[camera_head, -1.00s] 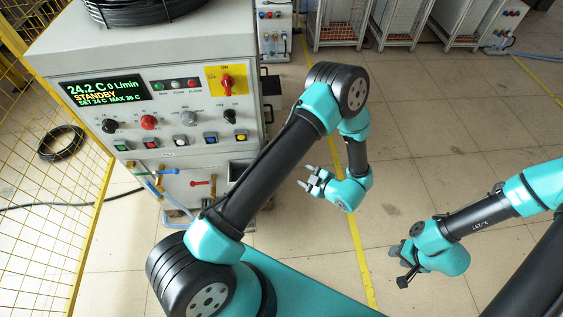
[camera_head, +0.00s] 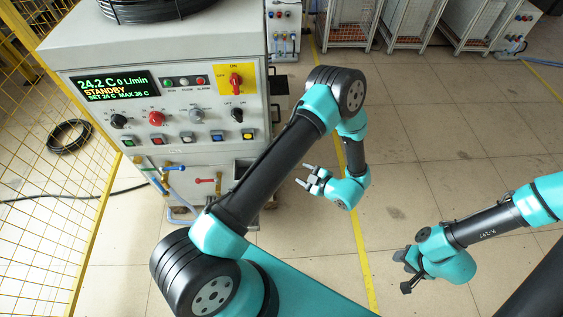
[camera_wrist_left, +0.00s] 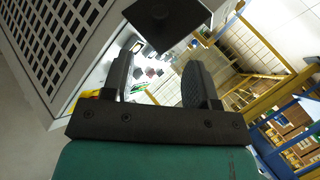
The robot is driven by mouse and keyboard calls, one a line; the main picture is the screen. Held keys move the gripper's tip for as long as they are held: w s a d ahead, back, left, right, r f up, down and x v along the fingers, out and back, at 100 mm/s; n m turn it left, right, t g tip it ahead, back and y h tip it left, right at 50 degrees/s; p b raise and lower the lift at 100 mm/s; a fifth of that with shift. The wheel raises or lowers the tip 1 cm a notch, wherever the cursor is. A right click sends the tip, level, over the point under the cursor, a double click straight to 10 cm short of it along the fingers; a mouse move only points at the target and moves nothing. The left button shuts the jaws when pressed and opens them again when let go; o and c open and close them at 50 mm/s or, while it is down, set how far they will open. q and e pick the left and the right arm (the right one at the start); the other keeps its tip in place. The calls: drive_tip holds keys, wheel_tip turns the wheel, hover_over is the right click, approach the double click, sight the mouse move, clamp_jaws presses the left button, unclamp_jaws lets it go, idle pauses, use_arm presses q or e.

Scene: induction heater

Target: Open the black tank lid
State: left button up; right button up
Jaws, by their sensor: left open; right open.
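My left gripper (camera_head: 304,177) is open and empty, just right of the grey machine (camera_head: 150,203) and apart from it in the head view. In the left wrist view, the open fingers of the left gripper (camera_wrist_left: 160,83) have a dark, flat, squarish piece (camera_wrist_left: 165,22) just beyond them; I cannot tell for sure that it is the tank lid. In the head view a small black part (camera_head: 278,82) sticks out from the machine's right side, which may be the lid. My right gripper (camera_head: 404,270) is open and empty over the floor at the right.
The machine's front carries a lit display (camera_head: 117,88), a red switch (camera_head: 235,82) and several knobs. A black coil (camera_head: 155,10) lies on its top. A yellow mesh fence (camera_head: 45,215) stands at the left.

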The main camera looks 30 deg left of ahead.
use_arm(q)
drive_tip(key=x, duration=1.2)
drive_tip(key=shift+a, duration=0.2)
drive_tip(key=shift+c, duration=0.3)
clamp_jaws()
